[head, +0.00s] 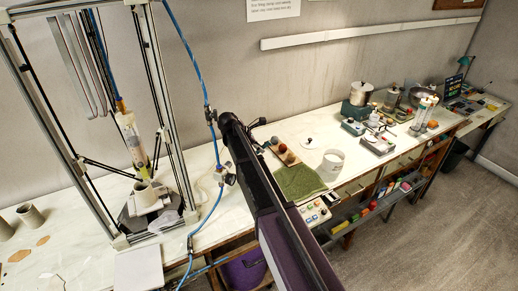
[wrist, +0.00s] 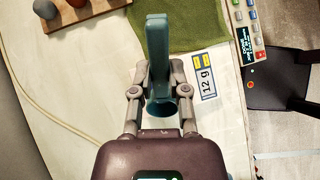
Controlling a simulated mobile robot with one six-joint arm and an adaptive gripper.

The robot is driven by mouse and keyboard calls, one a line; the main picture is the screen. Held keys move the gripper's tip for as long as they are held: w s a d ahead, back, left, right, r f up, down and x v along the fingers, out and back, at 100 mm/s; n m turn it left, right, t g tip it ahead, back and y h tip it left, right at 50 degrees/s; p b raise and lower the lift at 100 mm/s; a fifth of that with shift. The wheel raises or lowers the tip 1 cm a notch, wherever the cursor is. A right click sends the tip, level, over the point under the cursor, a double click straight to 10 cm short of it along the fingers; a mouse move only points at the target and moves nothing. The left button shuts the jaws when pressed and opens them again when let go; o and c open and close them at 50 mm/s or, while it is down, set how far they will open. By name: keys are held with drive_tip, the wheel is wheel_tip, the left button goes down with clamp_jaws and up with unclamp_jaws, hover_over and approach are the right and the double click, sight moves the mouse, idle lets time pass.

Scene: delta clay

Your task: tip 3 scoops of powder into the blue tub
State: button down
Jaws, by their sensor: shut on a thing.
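My gripper (wrist: 161,97) is shut on a teal tool (wrist: 157,45), which looks like the scoop, seen in the wrist view. The tool stands out ahead between the two fingers, over the white table. I cannot see any powder in or on it. In the head view my dark arm crosses the middle, and I cannot make out the gripper there. A white round tub (head: 331,166) stands on the bench; what is inside it is unclear. I cannot pick out a blue tub in either view.
A green mat (head: 299,182) and a wooden board with balls (wrist: 84,14) lie near the gripper. A panel reading "12 g" (wrist: 205,82) and a button box (head: 315,212) sit by the edge. A metal frame (head: 160,90) stands at left.

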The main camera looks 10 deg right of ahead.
drive_tip(key=shift+r+p, duration=1.3)
drive_tip(key=shift+r, duration=0.1)
drive_tip(key=shift+f, duration=0.1)
wheel_tip(320, 180, down, 7)
drive_tip(key=b, duration=0.6)
drive_tip(key=shift+w+r+b, duration=0.1)
drive_tip(key=shift+r+b, duration=0.1)
drive_tip(key=shift+b, duration=0.15)
